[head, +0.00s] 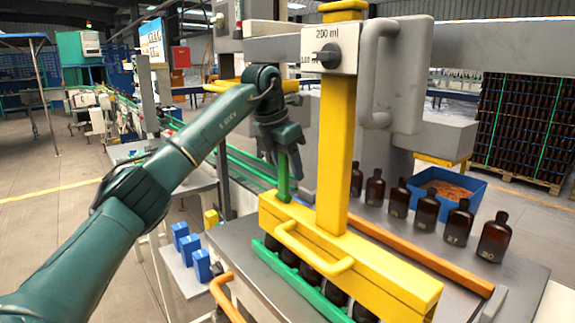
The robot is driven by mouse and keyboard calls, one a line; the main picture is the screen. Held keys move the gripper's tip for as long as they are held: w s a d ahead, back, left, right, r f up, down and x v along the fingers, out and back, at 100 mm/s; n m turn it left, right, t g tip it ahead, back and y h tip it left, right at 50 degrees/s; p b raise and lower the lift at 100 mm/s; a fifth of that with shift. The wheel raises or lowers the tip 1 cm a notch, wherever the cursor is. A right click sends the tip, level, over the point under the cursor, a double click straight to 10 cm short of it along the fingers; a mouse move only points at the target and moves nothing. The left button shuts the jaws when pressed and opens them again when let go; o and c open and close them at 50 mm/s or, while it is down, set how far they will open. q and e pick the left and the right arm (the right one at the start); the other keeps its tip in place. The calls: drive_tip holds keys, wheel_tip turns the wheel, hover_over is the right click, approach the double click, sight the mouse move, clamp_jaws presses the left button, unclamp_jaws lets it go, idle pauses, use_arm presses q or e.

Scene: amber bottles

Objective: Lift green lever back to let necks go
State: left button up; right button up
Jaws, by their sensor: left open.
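The green lever (283,183) stands upright at the left end of the yellow gripping head (350,262). My left gripper (284,168) is open at the lever's upper end, with its fingers pointing down around or just beside it. I cannot tell whether they touch it. Dark bottles (309,273) sit under the yellow head, behind a green rail (300,283), and are mostly hidden. My right gripper is not in view.
A yellow column (338,130) with a grey handle (376,75) rises from the head. Several amber bottles (458,222) stand in a row on the grey table, beyond an orange rail (425,266). A blue bin (474,184) is behind them.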

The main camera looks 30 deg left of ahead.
use_arm(q)
drive_tip(key=shift+r, duration=0.1)
drive_tip(key=v, duration=0.5)
drive_tip(key=shift+r+b, duration=0.15)
drive_tip(key=shift+b, duration=0.25)
drive_tip(key=s+a+b, duration=0.3)
drive_tip(key=s+a, duration=0.1)
drive_tip(key=s, duration=0.7)
drive_tip(key=shift+a+f+b, duration=0.2)
drive_tip(key=shift+a+b, duration=0.1)
drive_tip(key=shift+b, duration=0.05)
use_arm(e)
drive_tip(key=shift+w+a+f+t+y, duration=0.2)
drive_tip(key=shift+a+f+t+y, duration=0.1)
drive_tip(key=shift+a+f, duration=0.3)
use_arm(q)
drive_tip(key=shift+s, duration=0.1)
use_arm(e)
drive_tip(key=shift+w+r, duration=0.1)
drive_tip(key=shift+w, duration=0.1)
